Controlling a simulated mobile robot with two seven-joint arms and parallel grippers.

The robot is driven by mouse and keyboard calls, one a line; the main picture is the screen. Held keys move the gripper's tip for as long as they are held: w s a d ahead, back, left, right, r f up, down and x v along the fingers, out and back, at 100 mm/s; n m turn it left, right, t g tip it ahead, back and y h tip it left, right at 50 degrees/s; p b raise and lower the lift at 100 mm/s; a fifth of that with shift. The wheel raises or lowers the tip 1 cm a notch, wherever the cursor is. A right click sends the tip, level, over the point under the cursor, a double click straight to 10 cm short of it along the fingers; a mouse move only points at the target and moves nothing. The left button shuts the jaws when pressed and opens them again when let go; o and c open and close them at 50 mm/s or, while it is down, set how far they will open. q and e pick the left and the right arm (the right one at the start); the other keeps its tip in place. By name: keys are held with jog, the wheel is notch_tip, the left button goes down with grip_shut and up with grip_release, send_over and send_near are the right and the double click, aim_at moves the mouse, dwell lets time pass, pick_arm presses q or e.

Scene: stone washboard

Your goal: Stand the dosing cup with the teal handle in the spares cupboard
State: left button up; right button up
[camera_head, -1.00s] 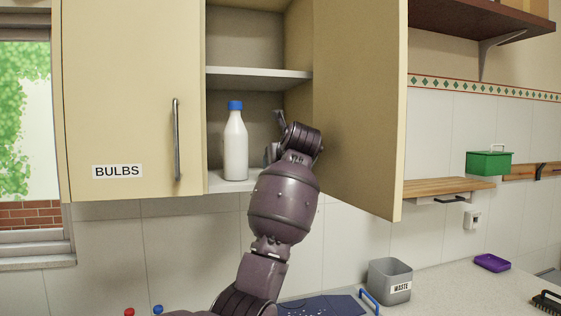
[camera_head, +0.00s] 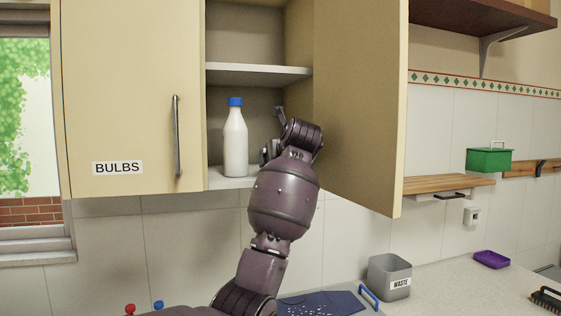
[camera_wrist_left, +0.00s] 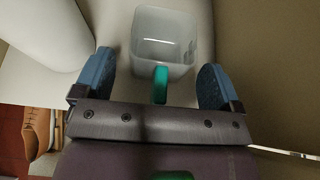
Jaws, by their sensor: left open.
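The dosing cup (camera_wrist_left: 165,42), a clear squarish cup with a teal handle (camera_wrist_left: 160,84), stands upright on the pale cupboard shelf in the left wrist view. In the head view I cannot make it out behind my arm. My left gripper (camera_wrist_left: 158,64) is open, with one blue finger on each side of the handle and apart from it. In the head view my left gripper (camera_head: 273,136) is inside the open cupboard, right of a bottle. The cupboard's lower shelf (camera_head: 216,181) carries both. My right gripper is not in view.
A white bottle with a blue cap (camera_head: 235,140) stands close left of my gripper. The open cupboard door (camera_head: 362,110) is close on the right. A middle shelf (camera_head: 258,72) is above. The BULBS door (camera_head: 125,100) is shut. A grey WASTE bin (camera_head: 389,277) stands on the counter below.

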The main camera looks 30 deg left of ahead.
pick_arm(q)
jog(key=b+v, duration=0.3)
jog(key=v, duration=0.9)
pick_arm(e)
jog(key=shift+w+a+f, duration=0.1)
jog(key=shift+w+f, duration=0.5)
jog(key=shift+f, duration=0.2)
pick_arm(q)
jog(key=shift+f, duration=0.1)
